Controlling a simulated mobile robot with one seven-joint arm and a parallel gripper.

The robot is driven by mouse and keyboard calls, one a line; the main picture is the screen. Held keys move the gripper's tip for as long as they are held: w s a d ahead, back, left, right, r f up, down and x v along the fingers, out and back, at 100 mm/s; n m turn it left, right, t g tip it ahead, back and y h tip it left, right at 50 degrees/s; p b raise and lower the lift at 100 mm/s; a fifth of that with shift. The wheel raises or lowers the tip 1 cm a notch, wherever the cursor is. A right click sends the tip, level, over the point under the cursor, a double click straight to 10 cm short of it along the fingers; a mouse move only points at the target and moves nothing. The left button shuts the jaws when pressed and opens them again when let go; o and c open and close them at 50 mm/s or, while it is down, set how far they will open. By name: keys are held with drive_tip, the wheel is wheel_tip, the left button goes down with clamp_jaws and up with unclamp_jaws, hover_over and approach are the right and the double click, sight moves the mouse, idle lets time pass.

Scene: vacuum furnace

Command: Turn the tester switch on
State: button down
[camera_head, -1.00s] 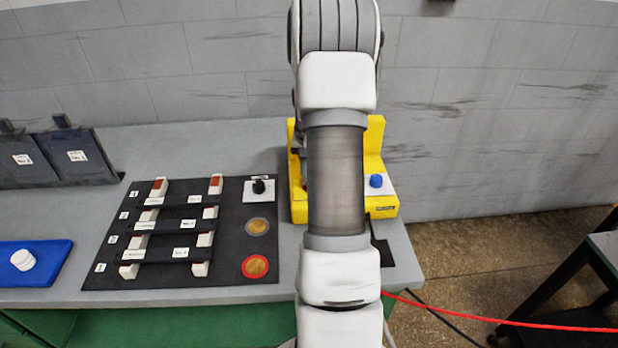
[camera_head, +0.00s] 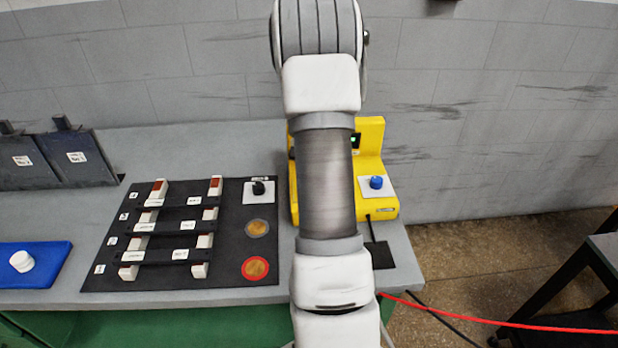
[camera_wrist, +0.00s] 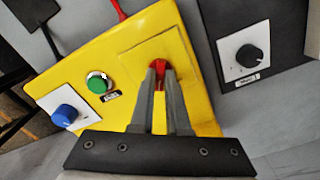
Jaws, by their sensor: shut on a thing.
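The yellow tester (camera_head: 370,150) stands on the bench behind my arm in the head view, and its face fills the middle of the wrist view (camera_wrist: 205,100). In the wrist view my gripper (camera_wrist: 159,72) is shut on a small red piece (camera_wrist: 158,64), apparently the switch, on a square yellow panel of the tester. The fingers hide most of this piece, so its setting cannot be told. A green button (camera_wrist: 97,84) with a black label sits to its left. A blue knob (camera_head: 376,182) on a white plate sits at the tester's corner. My arm hides the gripper in the head view.
A black board (camera_head: 100,262) left of the tester holds a black knob (camera_head: 258,188), labelled bars and two round pads. A blue tray (camera_head: 45,270) with white discs lies farther left. Dark bins (camera_head: 75,165) stand behind. A red cable (camera_head: 500,321) runs off right.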

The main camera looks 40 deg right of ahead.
drive_tip(key=c, duration=0.9)
unclamp_jaws()
drive_tip(key=shift+r, duration=0.15)
wheel_tip(320, 180, up, 17)
drive_tip(key=p, duration=0.1)
drive_tip(key=shift+r, duration=0.15)
